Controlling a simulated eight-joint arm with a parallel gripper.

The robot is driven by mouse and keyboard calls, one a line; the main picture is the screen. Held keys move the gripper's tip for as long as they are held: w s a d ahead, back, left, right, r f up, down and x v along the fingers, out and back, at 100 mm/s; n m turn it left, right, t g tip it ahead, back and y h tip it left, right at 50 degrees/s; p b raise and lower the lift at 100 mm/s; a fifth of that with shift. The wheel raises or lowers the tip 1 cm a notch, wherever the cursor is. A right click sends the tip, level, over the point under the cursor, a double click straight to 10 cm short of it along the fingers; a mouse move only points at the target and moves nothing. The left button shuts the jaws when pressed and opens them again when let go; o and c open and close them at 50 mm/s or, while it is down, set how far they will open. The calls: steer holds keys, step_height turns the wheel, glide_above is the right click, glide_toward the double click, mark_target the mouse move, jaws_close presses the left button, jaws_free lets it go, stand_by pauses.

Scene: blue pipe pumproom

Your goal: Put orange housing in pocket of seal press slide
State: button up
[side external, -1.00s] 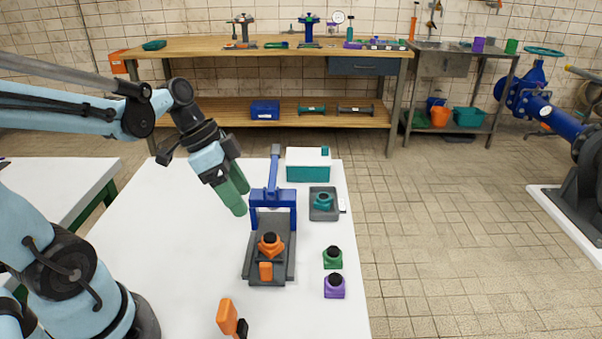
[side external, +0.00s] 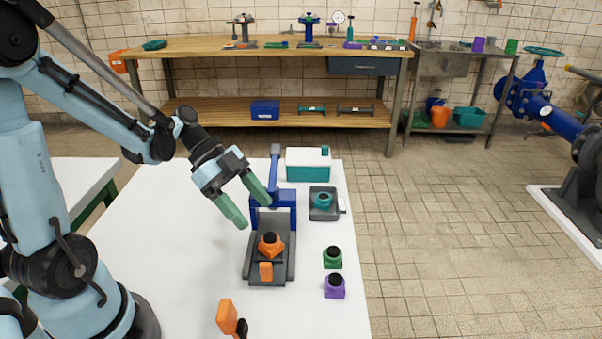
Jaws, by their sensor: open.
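The orange housing (side external: 270,245), with a black top, sits upright on the slide (side external: 253,270) of the blue seal press (side external: 285,197). It appears to be at the slide's pocket; the housing hides the pocket, so how fully it is seated cannot be told. A small orange block (side external: 266,271) shows on the slide just in front of it. My gripper (side external: 253,213) has green fingers spread apart and empty. It hangs above the table, left of the press and up and left of the housing, not touching it.
A green housing (side external: 332,257) and a purple housing (side external: 334,286) stand right of the press. A grey tray (side external: 314,213) holds a teal part. A teal and white box (side external: 307,165) stands behind. An orange-handled tool (side external: 228,317) lies in front. The table's left part is clear.

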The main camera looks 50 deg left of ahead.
mark_target(271, 236)
steer(key=shift+s+f+x, duration=0.1)
steer(key=shift+x, duration=1.4)
steer(key=shift+s+f+x, duration=0.1)
steer(key=shift+x, duration=1.35)
steer(key=shift+a, duration=0.15)
jaws_close()
steer(key=shift+r, duration=0.15)
